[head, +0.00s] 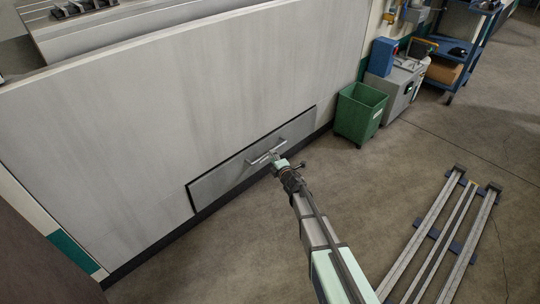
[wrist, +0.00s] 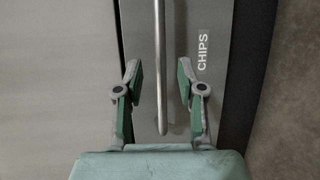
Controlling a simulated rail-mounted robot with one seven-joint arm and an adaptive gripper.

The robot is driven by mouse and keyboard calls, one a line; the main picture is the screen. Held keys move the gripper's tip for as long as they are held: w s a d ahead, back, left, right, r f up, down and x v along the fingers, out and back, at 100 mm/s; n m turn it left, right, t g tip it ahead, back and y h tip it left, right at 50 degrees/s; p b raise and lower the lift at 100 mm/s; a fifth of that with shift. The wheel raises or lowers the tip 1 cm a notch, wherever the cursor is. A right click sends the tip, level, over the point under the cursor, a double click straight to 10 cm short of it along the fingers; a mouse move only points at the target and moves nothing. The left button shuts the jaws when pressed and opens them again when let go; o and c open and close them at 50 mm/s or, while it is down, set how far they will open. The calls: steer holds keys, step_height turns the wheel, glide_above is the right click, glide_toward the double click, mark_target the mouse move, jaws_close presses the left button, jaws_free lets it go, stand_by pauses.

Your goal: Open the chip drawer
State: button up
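The chip drawer (head: 225,178) is a long grey front low in the large pale machine panel, and it looks flush with the panel. Its bar handle (head: 266,152) is metal. In the wrist view the handle (wrist: 158,65) runs between the two fingers, with a CHIPS label (wrist: 204,50) to its right on the drawer front. My gripper (wrist: 162,85) is open, with green pads on either side of the handle and a visible gap to each. In the head view my gripper (head: 276,160) is at the handle, partly hidden by my wrist.
A green bin (head: 359,113) stands right of the drawer by the panel's end, near a grey cabinet (head: 398,85). Rails (head: 440,240) lie on the floor at the lower right. The floor in front of the drawer is otherwise clear.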

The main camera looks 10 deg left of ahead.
steer(key=b+x, duration=0.1)
steer(key=x, duration=0.3)
steer(key=shift+w+a+f, duration=0.1)
steer(key=shift+w+a, duration=0.1)
steer(key=shift+w, duration=0.15)
jaws_close()
